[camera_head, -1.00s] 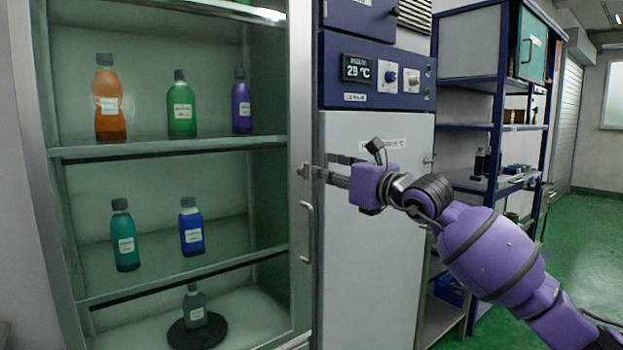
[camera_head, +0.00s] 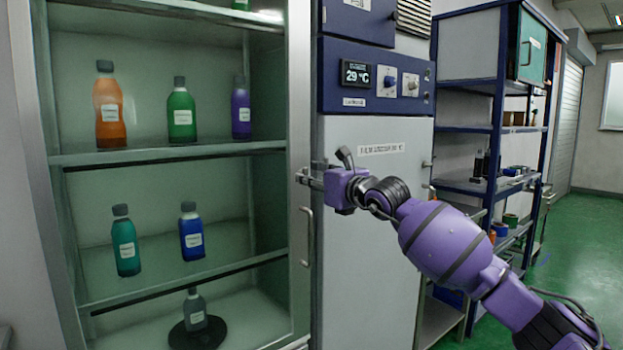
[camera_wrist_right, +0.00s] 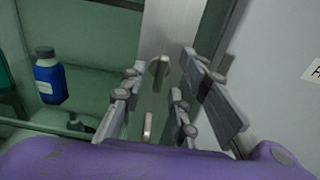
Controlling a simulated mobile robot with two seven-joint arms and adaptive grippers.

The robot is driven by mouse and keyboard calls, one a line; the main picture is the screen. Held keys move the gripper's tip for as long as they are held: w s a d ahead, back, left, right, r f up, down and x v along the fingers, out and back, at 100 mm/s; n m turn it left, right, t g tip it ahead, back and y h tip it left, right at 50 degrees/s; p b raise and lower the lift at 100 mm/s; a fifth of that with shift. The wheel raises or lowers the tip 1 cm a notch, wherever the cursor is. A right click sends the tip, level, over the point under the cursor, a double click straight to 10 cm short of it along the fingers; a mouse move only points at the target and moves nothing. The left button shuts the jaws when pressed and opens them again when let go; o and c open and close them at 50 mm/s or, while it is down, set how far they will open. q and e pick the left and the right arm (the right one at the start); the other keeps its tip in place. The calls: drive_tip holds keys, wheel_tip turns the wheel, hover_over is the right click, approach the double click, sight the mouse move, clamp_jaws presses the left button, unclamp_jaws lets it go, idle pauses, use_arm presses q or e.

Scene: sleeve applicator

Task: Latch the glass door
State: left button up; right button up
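The glass door (camera_head: 190,215) is on the cabinet at left and looks shut, with bottles visible behind it. Its metal frame post (camera_head: 299,90) carries a small latch (camera_head: 301,174) and, below it, a bar handle (camera_head: 307,237). My purple right gripper (camera_head: 308,177) is at the latch, reaching in from the right. In the right wrist view, its fingers are apart on either side of the latch (camera_wrist_right: 158,69), which stands near upright between them. I cannot tell whether a finger touches it. The handle (camera_wrist_right: 148,126) shows lower between the fingers. My left gripper is not in view.
A tall grey unit (camera_head: 372,230) with a blue temperature panel (camera_head: 380,78) stands just right of the door, behind my right gripper. A blue shelf rack (camera_head: 500,110) is farther right. Green floor (camera_head: 585,240) is open at far right.

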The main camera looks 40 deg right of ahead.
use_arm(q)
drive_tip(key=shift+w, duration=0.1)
use_arm(e)
clamp_jaws()
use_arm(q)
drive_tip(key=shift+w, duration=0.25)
